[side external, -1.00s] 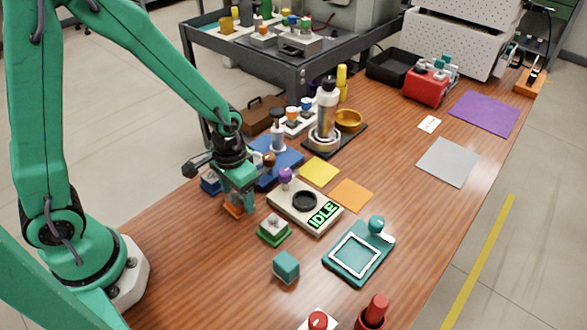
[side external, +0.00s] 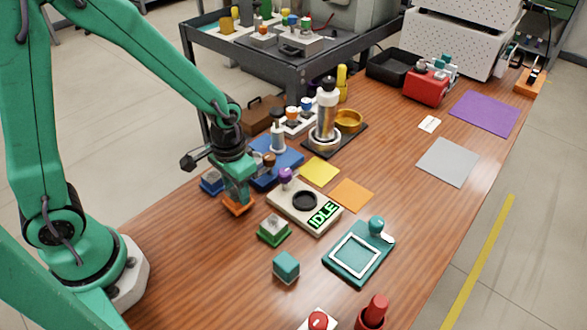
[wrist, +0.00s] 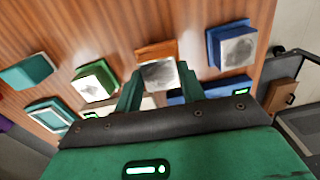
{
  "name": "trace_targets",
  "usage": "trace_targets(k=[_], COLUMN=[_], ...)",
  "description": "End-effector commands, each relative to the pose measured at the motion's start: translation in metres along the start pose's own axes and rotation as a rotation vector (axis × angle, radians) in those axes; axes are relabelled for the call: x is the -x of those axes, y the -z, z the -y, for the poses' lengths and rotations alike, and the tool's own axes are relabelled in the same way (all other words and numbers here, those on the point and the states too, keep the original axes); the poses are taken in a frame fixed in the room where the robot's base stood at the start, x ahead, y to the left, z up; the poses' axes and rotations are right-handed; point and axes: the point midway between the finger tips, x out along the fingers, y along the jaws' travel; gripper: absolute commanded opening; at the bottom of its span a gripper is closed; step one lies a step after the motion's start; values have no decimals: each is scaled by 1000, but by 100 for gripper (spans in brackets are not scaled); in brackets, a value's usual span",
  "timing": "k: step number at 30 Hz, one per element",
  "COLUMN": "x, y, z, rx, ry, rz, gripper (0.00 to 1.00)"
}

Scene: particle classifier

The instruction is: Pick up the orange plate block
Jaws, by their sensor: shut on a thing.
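The orange plate block (side external: 238,207) is between the fingertips of my gripper (side external: 236,196), at the left part of the wooden table. In the wrist view the orange block (wrist: 156,49) shows an orange edge and a grey speckled top face, with the green fingers of my gripper (wrist: 157,85) on both sides of it. My gripper is shut on the block. In the side view the fingers hide part of it, and I cannot tell whether it is clear of the table.
A blue block (side external: 211,181) sits close behind-left. A green block (side external: 274,230) and a teal block (side external: 286,267) lie to the right and front. The IDLE device (side external: 305,207) stands right of my gripper. An orange mat (side external: 352,194) lies beyond it. The front-left table is clear.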

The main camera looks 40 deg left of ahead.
Motion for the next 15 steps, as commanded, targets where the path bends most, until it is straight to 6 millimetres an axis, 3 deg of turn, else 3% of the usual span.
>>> trace_targets(k=[6, 15], x=[25, 52], y=[1, -27], z=[0, -37], rx=[0, -7], ry=[-1, -1], rz=[-5, -5], gripper=[11, 11])
